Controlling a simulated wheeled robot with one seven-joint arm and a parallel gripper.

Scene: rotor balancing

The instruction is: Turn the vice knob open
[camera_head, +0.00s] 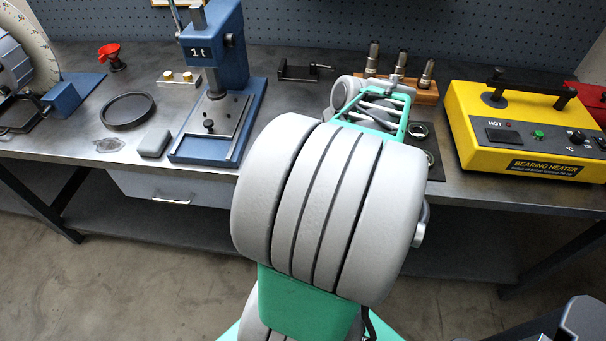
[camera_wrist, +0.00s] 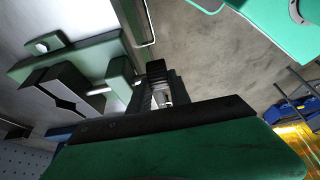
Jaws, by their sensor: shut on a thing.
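The green vice (camera_wrist: 118,84) shows in the wrist view on the left, on the bench top. Its dark jaw blocks (camera_wrist: 62,88) stand close together, and a bright screw rod (camera_wrist: 98,91) runs through the green end block towards my gripper. My gripper (camera_wrist: 160,88) has dark fingers at the end of that screw, where the vice knob sits. It is shut on the knob, which the fingers mostly hide. In the head view my own arm covers the vice, the knob and my gripper.
A blue press (camera_head: 215,90) stands on the bench left of my arm, with a black ring (camera_head: 127,125) beside it. A yellow bearing heater (camera_head: 490,105) stands at the right. A drawer handle (camera_wrist: 150,24) lies close by the fingers in the wrist view. Open floor (camera_head: 100,260) lies in front.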

